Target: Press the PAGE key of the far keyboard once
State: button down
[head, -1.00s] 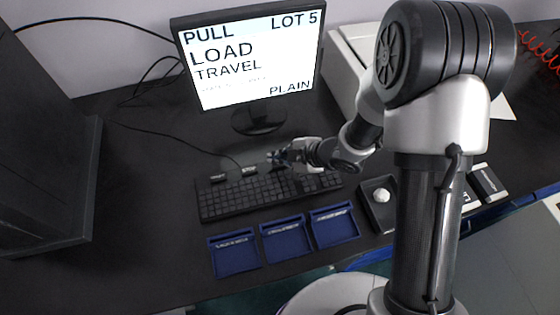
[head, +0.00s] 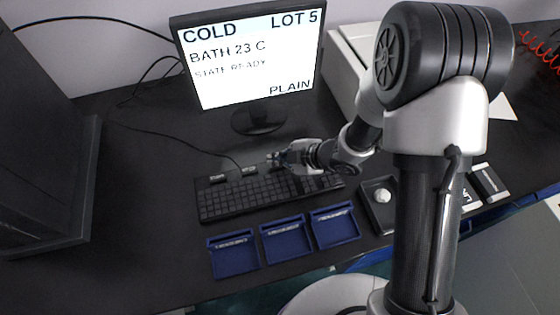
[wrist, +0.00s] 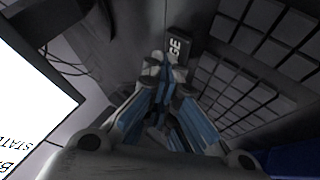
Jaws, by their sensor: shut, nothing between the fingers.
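A black keyboard (head: 240,202) lies on the dark bench below the monitor. Two larger labelled keys stand along its far edge, one at the left (head: 217,179) and one further right (head: 249,171). In the wrist view a dark key with white letters ending in "GE" (wrist: 178,48) shows just beyond my fingertips; its other letters are hidden. My gripper (wrist: 165,68) is shut and empty, its tips close to that key. I cannot tell whether they touch it. In the head view my gripper (head: 273,160) is over the keyboard's far edge.
The monitor (head: 250,60) reads COLD, LOT 5, BATH 23 C, STATE READY, PLAIN. Three blue trays (head: 286,238) lie in front of the keyboard. A dark tray (head: 378,212) with a white lump (head: 383,196) is to the right. Bare bench lies left of the keyboard.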

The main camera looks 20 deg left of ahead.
jog(key=shift+r, duration=0.15)
jog(key=shift+r+p, duration=0.75)
jog(key=shift+p, duration=0.05)
jog(key=shift+r+p, duration=2.2)
jog(key=shift+r, duration=0.25)
